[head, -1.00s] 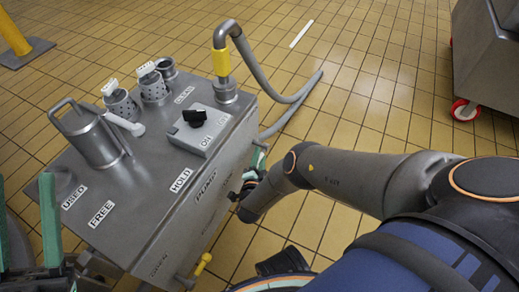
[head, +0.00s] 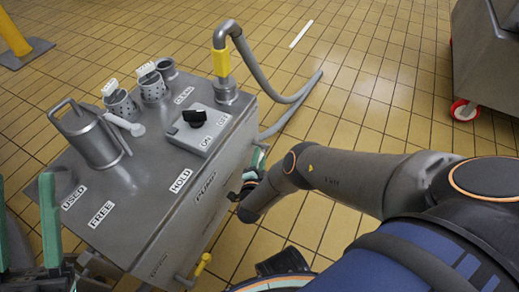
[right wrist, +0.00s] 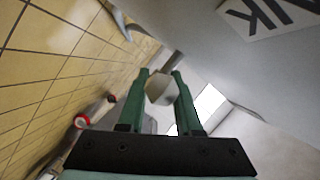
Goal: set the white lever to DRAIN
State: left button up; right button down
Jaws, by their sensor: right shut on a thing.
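The white lever's knob (right wrist: 160,88) shows in the right wrist view as a pale faceted block on a short grey stem. My right gripper (right wrist: 163,76) has its two green fingers on either side of this knob and is shut on it. In the head view, my right gripper (head: 254,172) is at the right side of the steel cabinet (head: 150,215); the lever is hidden there. No DRAIN mark can be read, so the lever's setting cannot be told. My left gripper (head: 26,225) is open and empty at the lower left, its green fingers apart.
On the cabinet stand a steel jug (head: 90,135), perforated cups (head: 120,103) and a black switch (head: 194,117). A bent pipe (head: 250,60) runs from its back corner. A yellow-handled valve (head: 203,264) is low on its side.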

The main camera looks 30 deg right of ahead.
pick_arm(q)
jog(key=shift+d, duration=0.1)
pick_arm(e)
jog(key=shift+w, duration=0.1)
dwell(0.5)
jog(key=shift+r, duration=0.1)
pick_arm(q)
jog(key=shift+d+r, duration=0.2)
jog(key=shift+d, duration=0.25)
pick_arm(e)
jog(key=shift+a, duration=0.1)
